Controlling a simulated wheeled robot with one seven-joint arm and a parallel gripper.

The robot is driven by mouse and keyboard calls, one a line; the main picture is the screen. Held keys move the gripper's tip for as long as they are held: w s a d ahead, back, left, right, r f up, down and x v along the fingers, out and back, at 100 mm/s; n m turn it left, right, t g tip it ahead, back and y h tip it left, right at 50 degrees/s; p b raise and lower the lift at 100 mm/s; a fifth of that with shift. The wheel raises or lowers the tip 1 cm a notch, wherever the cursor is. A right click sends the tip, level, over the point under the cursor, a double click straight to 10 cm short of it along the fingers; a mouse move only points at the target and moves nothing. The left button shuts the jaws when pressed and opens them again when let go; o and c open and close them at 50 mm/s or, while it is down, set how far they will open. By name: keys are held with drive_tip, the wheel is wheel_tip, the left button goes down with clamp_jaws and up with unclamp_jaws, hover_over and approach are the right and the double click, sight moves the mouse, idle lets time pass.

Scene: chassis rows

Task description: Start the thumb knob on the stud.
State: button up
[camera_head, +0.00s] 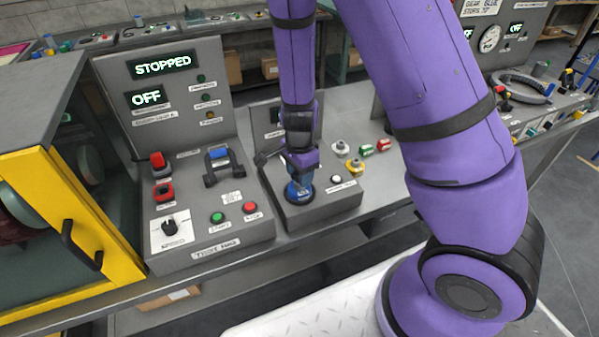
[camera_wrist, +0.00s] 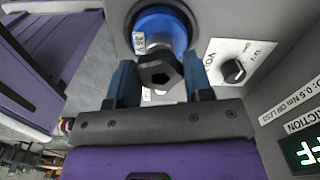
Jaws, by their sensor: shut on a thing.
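My gripper (camera_wrist: 160,75) has its two blue fingers on either side of a black lobed thumb knob (camera_wrist: 158,70) and is shut on it. In the wrist view the knob lies in front of a blue round part (camera_wrist: 160,22) with a dark rim. I cannot tell whether the knob touches that part. In the head view my gripper (camera_head: 299,183) points down over the blue round part (camera_head: 294,198) on a grey box (camera_head: 325,205). The knob is hidden there.
A grey control panel (camera_head: 210,255) with buttons and a lit STOPPED display stands left of the box. A yellow-framed cabinet (camera_head: 90,200) is at the far left. Small red, green, yellow and white parts (camera_head: 367,150) lie right of my gripper. A black dial (camera_wrist: 233,70) is near it.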

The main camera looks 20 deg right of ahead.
drive_tip(key=o, duration=0.9)
wheel_tip(320, 180, up, 11)
drive_tip(key=shift+f, duration=0.1)
idle(0.3)
drive_tip(key=s+d+r+n+t+y, duration=0.15)
drive_tip(key=s+r+n, duration=0.25)
drive_tip(key=r, duration=0.4)
drive_tip(key=s+d+r+n+t+y, duration=0.15)
drive_tip(key=s+r+n, duration=0.25)
drive_tip(key=r, duration=0.4)
drive_tip(key=s+d+r+n+h, duration=0.1)
drive_tip(key=s+r+n, duration=0.1)
drive_tip(key=s+r, duration=0.1)
drive_tip(key=s+d+r+n+t+h, duration=0.1)
drive_tip(key=s+r+n, duration=0.2)
drive_tip(key=s, duration=0.2)
drive_tip(key=s+d+r+n+t+h, duration=0.1)
drive_tip(key=s+d+r+n, duration=0.1)
drive_tip(key=s, duration=0.3)
drive_tip(key=shift+r, duration=0.75)
